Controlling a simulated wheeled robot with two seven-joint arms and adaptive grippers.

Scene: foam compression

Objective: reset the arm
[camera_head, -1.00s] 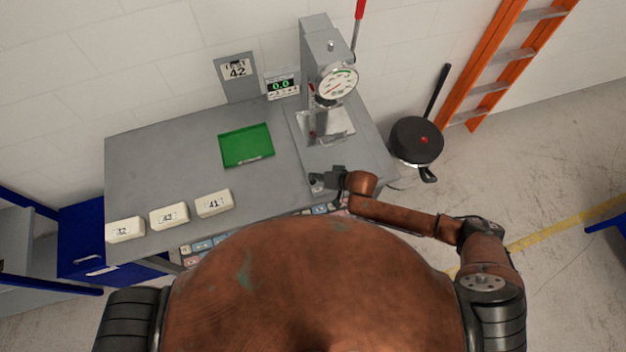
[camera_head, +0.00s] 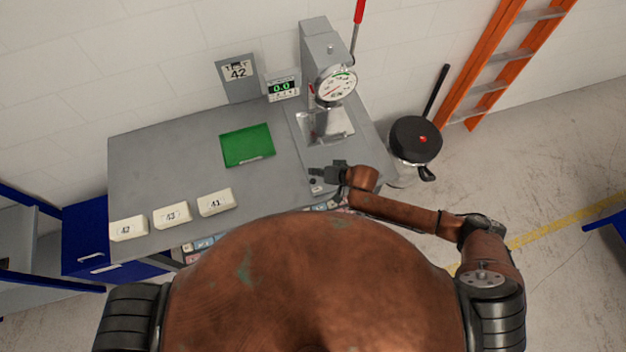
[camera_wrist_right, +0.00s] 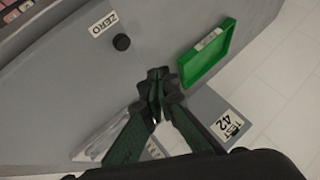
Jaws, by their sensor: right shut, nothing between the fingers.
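My right gripper (camera_head: 316,175) is over the front right part of the grey table, in front of the press (camera_head: 322,75). In the right wrist view the right gripper (camera_wrist_right: 158,75) has its fingertips together with nothing between them. My left gripper is not in view.
A green tray (camera_head: 247,146) lies mid-table. Foam blocks 42 (camera_head: 128,229), 43 (camera_head: 172,216) and 41 (camera_head: 216,203) stand along the front left. A readout (camera_head: 283,88) shows 0.0. A sign (camera_head: 237,72) reads 42. A black lidded bin (camera_head: 416,140) stands right of the table.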

